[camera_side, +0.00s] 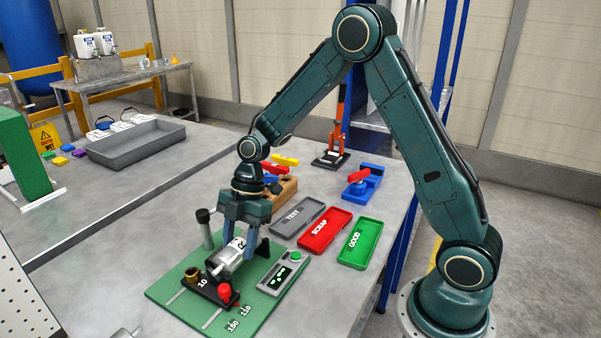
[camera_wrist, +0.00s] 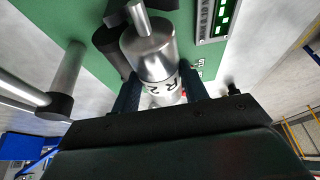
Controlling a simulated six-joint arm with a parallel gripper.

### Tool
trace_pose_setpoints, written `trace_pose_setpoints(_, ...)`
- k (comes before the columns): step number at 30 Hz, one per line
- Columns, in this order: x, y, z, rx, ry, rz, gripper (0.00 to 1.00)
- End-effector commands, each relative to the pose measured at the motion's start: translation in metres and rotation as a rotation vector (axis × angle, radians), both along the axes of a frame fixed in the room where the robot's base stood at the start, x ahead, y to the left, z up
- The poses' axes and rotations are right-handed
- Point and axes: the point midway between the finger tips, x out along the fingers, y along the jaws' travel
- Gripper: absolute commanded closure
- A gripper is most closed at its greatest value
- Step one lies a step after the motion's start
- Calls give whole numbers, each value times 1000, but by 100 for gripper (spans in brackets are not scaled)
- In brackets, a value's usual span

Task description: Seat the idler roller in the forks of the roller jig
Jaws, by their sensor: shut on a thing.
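My gripper (camera_side: 238,236) points down over the green base plate (camera_side: 173,297) of the roller jig. It is shut on the idler roller (camera_side: 226,264), a silver cylinder with a white band. In the wrist view the roller (camera_wrist: 148,55) lies between my two fingers (camera_wrist: 160,92), and its band reads "R 2". Its thin shaft end (camera_wrist: 141,18) reaches towards a black fork part (camera_wrist: 116,14). In the side view a black fork block (camera_side: 207,291) marked "10" stands at the roller's near end. I cannot tell whether the shaft ends rest in the forks.
A red knob (camera_side: 225,291) and a brass piece (camera_side: 192,274) flank the near fork. A grey post (camera_side: 206,230) stands behind. Trays marked TEST (camera_side: 297,217), SCRAP (camera_side: 325,230) and GOOD (camera_side: 359,243) lie beyond.

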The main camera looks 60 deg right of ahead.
Motion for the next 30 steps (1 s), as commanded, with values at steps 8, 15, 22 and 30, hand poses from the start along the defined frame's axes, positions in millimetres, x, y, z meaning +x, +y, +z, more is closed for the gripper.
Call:
trace_pose_setpoints(8,0,0,-3,0,-1,1,98)
trace_pose_setpoints(15,0,0,-5,1,-1,0,98)
trace_pose_setpoints(22,0,0,-7,1,0,0,98)
trace_pose_setpoints(30,0,0,-10,1,0,1,98)
